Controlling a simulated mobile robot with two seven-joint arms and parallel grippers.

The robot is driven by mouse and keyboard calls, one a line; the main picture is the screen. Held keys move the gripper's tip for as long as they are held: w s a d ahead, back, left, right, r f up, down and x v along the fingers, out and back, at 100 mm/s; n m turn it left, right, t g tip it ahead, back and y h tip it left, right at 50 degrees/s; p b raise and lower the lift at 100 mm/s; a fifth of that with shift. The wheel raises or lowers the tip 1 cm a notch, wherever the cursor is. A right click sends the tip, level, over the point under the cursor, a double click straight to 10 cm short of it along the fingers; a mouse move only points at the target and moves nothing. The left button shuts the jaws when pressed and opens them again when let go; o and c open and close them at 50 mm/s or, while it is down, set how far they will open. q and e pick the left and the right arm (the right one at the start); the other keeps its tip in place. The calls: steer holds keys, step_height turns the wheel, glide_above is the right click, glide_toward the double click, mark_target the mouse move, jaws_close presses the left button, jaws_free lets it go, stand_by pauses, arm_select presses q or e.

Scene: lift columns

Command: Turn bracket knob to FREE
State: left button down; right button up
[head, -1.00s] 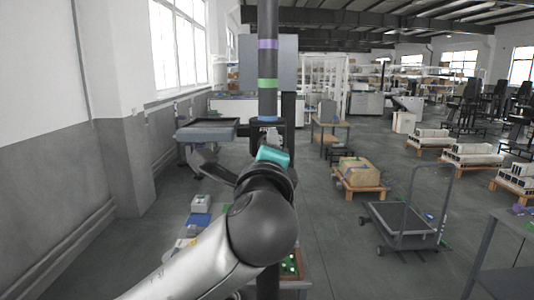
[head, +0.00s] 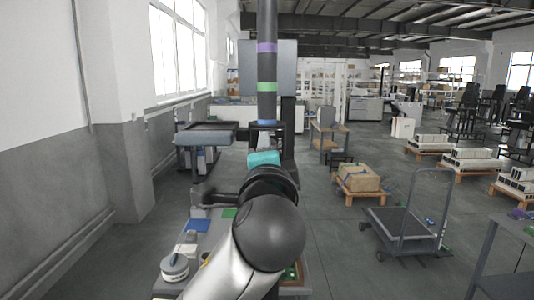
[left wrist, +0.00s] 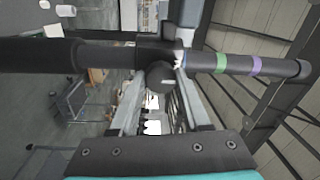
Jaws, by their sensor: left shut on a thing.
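The dark upright column (head: 267,65) has purple, green and blue bands. In the left wrist view the column (left wrist: 285,68) lies sideways, with a dark bracket (left wrist: 152,50) around it. A dark round knob (left wrist: 160,76) sits on the bracket, facing the wrist camera. My left gripper (left wrist: 160,84) has one finger on each side of the knob and is shut on it. In the head view my left arm hides most of the bracket and the knob; the teal part of the gripper (head: 264,159) shows just below the blue band. No FREE marking is readable. My right gripper is out of view.
A low bench (head: 165,291) below my arm carries a round grey object (head: 175,267) and blue and green pads. A grey platform (head: 204,138) stands left of the column.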

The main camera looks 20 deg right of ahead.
arm_select(q)
steer(key=shift+r, duration=0.2)
steer(key=shift+c, duration=1.9)
jaws_free()
steer(key=shift+f, duration=0.1)
steer(key=shift+s, duration=0.1)
steer(key=b+v, duration=0.2)
steer(key=v, duration=1.3)
steer(key=shift+s+f, duration=0.1)
